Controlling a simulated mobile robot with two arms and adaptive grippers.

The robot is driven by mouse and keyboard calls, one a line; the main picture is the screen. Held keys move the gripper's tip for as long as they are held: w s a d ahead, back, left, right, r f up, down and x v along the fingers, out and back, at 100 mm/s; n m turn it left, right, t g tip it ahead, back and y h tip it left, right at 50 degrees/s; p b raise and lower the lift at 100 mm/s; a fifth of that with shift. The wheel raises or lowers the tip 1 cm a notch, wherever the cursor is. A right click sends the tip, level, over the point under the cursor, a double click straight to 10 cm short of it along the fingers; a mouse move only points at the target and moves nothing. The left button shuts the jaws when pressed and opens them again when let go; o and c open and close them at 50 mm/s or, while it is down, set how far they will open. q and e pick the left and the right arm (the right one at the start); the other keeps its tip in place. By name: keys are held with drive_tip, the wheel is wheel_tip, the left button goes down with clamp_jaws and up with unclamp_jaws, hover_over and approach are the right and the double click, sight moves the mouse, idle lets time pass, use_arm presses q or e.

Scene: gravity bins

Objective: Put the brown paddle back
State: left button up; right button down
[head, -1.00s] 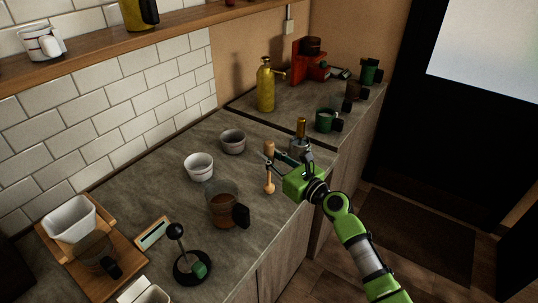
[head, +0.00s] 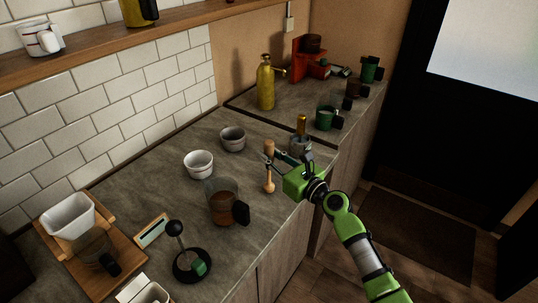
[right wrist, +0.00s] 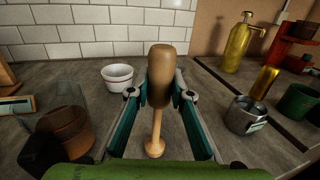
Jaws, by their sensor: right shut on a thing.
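The brown paddle (right wrist: 159,75) is upright in the right wrist view, with a thick dark brown top and a thin tan stem ending in a knob. It also shows in the head view (head: 269,186), near the counter's front edge. My right gripper (right wrist: 163,94) is shut on its thick part, one finger on each side; in the head view the gripper (head: 272,160) reaches it from the right. I cannot tell whether the knob touches the counter. My left gripper is not in view.
A grey metal cup (right wrist: 246,117) holding a gold-handled item stands right of the paddle. A white bowl (head: 199,167), a grey bowl (head: 232,141) and a glass jug (head: 222,208) stand left of it. A yellow bottle (head: 266,88) and green mug (head: 325,118) are farther back.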

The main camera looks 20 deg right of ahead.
drive_tip(key=shift+f, duration=0.15)
drive_tip(key=c, duration=1.7)
unclamp_jaws()
drive_tip(key=v, duration=1.2)
